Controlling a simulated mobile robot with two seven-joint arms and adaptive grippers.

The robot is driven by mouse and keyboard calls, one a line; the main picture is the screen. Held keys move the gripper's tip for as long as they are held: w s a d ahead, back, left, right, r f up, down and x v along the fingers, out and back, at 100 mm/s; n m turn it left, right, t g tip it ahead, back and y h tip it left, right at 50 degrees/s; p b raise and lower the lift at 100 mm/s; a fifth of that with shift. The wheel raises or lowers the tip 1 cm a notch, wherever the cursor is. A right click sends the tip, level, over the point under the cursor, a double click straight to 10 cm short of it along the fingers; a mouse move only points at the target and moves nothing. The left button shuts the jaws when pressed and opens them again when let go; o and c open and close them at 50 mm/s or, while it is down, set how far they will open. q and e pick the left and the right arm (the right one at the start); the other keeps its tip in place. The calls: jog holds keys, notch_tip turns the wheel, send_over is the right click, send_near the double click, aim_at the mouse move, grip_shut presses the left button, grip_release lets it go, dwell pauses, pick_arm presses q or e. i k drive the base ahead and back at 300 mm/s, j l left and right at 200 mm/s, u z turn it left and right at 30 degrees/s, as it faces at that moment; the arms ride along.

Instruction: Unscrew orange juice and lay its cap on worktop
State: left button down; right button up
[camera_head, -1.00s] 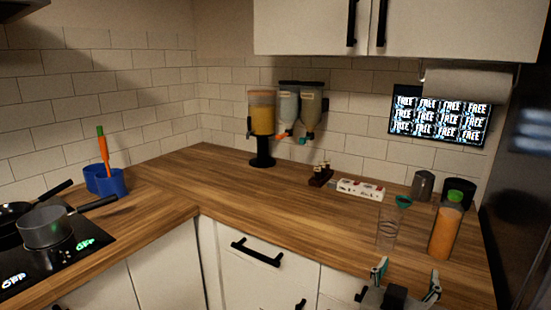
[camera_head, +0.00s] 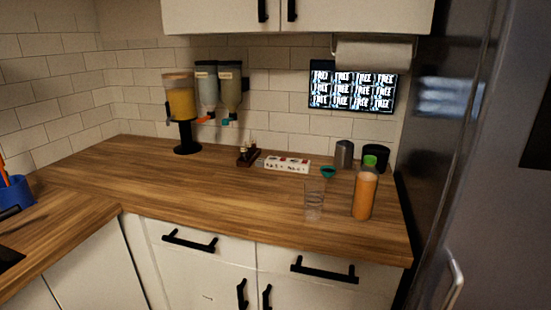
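The orange juice bottle (camera_head: 365,192) stands upright at the right end of the wooden worktop (camera_head: 215,188). Its green cap (camera_head: 370,161) sits on top of the bottle. Neither of my grippers shows in the head view now, so I cannot see whether they are open or shut. Nothing touches the bottle in view.
A clear glass (camera_head: 314,200) stands left of the bottle, with a green funnel-like item (camera_head: 328,172) behind it. A dark canister (camera_head: 344,154) and a black container (camera_head: 376,157) stand behind. A power strip (camera_head: 287,165) lies further left.

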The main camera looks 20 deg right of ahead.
aim_at(367, 178)
jog(key=j+z, duration=0.15)
jog(key=z, duration=1.4)
